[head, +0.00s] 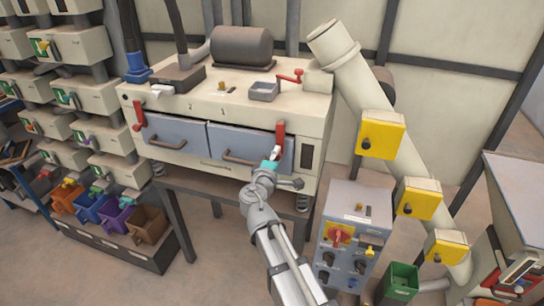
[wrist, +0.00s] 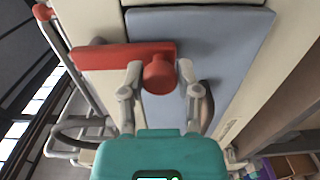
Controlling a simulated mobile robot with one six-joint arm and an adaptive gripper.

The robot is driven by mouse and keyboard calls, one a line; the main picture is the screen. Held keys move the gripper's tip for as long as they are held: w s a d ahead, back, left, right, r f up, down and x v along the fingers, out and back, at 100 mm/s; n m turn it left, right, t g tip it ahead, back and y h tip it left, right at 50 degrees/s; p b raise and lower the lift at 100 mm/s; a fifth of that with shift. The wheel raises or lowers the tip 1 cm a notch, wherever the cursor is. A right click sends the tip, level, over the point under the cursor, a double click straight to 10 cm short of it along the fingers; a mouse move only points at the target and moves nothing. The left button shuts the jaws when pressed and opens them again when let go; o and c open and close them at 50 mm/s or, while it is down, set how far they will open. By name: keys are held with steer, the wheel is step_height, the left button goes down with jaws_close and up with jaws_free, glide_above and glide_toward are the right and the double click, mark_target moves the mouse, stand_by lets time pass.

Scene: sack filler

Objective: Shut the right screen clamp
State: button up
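The right screen clamp (head: 281,135) is a red lever at the upper right corner of the right grey-blue screen door (head: 242,144). In the wrist view the red lever (wrist: 120,56) lies across the top left of the door (wrist: 220,50), with a round red knob (wrist: 159,76) at its end. My gripper (head: 275,156) is at the lower end of this clamp. In the wrist view my gripper's two grey fingers (wrist: 160,80) stand one on each side of the knob, close against it, and appear shut on it. The fingertips' far sides are hidden.
The left screen clamp (head: 139,114), also red, stands by the left door (head: 178,131). Door handles (head: 240,159) project from the front. A control box (head: 352,235) and a slanted pipe with yellow boxes (head: 382,135) stand to the right. Coloured bins (head: 88,208) sit at lower left.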

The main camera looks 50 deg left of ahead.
steer(key=o, duration=0.4)
steer(key=shift+s, duration=0.1)
steer(key=shift+a, duration=0.1)
steer(key=shift+s, duration=0.15)
steer(key=v, duration=1.1)
steer(key=shift+s+d, duration=0.3)
